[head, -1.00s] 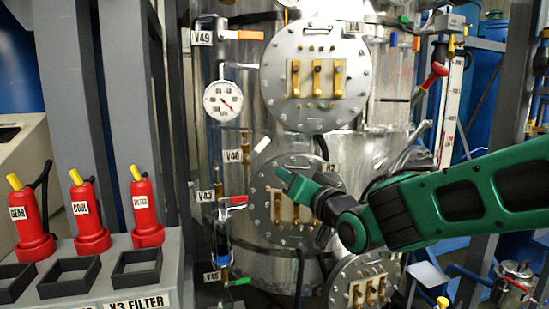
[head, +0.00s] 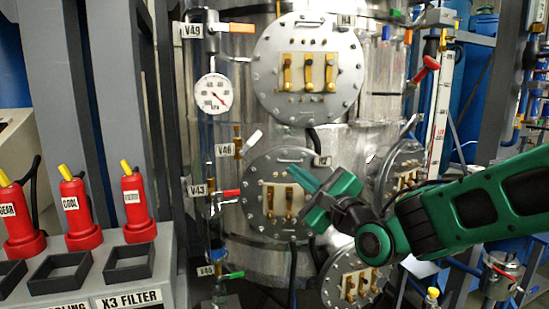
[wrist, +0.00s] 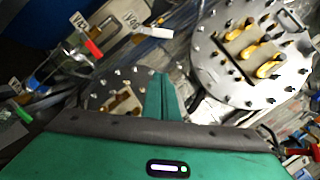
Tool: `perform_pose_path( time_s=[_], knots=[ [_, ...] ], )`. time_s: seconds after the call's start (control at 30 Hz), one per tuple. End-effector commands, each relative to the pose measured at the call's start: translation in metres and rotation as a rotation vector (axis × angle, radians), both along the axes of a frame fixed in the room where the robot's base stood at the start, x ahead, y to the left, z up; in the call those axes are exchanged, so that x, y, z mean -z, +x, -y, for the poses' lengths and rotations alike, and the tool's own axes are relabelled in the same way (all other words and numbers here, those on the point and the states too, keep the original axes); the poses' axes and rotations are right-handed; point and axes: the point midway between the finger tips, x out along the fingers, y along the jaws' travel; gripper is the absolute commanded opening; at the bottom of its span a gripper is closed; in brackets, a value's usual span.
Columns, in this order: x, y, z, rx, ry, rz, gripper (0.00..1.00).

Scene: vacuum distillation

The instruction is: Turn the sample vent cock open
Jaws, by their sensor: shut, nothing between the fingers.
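Small cocks stand in a column left of the metal vessel; none is labelled sample vent, so I cannot tell which it is. V49 has an orange handle (head: 243,28), V43 a red handle (head: 231,194) and the lowest a green handle (head: 236,274). V46 has a white handle (head: 254,137), tilted up to the right; it also shows in the wrist view (wrist: 153,31). The red handle shows there too (wrist: 93,48). My gripper (head: 300,178) is shut and empty, in front of the middle round flange, right of and below the white handle. Its fingers (wrist: 163,97) are together.
Round bolted flanges with brass fittings, upper (head: 308,105) and lower (head: 356,284), cover the vessel. A pressure gauge (head: 213,93) sits below V49. At left, red bottles (head: 137,208) stand on a grey rack (head: 165,262). Blue drums (head: 478,75) stand behind at right.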

Motion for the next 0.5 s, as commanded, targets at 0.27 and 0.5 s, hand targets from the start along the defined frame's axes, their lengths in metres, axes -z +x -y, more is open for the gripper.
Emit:
perform_pose_path(
  time_s=[0.27,0.5],
  knots=[
    [-0.007,0.032,-0.019,-0.002,-0.001,0.001,0.00],
    [-0.014,0.072,-0.040,-0.002,-0.002,0.000,0.00]
  ],
)
